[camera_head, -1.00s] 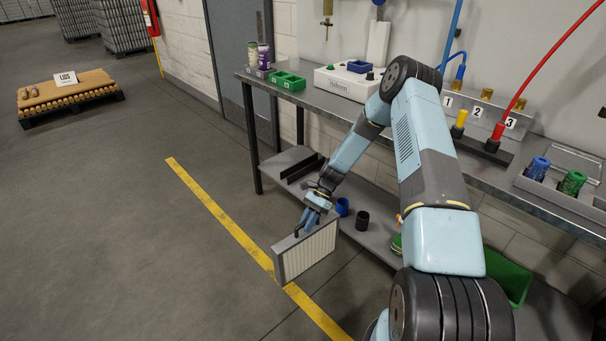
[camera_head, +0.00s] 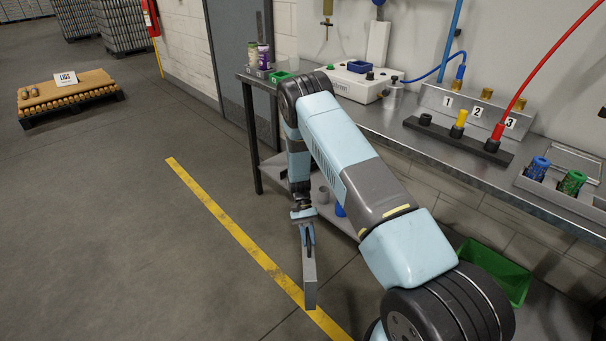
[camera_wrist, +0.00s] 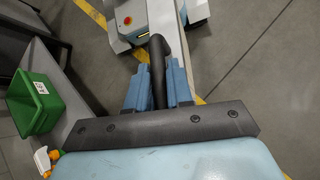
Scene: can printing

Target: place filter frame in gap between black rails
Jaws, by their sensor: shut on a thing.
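The filter frame (camera_head: 309,280) hangs from my gripper (camera_head: 306,237) over the floor in front of the workbench, beside the yellow line. In the head view it is upright and nearly edge-on, so its face is hidden. My gripper is shut on its black handle; in the wrist view the blue fingers (camera_wrist: 158,85) sit on both sides of the dark handle (camera_wrist: 157,60), with the frame's pale top edge (camera_wrist: 172,40) beyond. The black rails and their gap cannot be made out now; my arm covers that part of the lower shelf.
The lower shelf (camera_head: 335,222) carries a blue cup (camera_head: 340,210) and a grey cup (camera_head: 323,195). The bench leg (camera_head: 250,137) stands left of my arm. A green bin (camera_head: 500,275) is at right.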

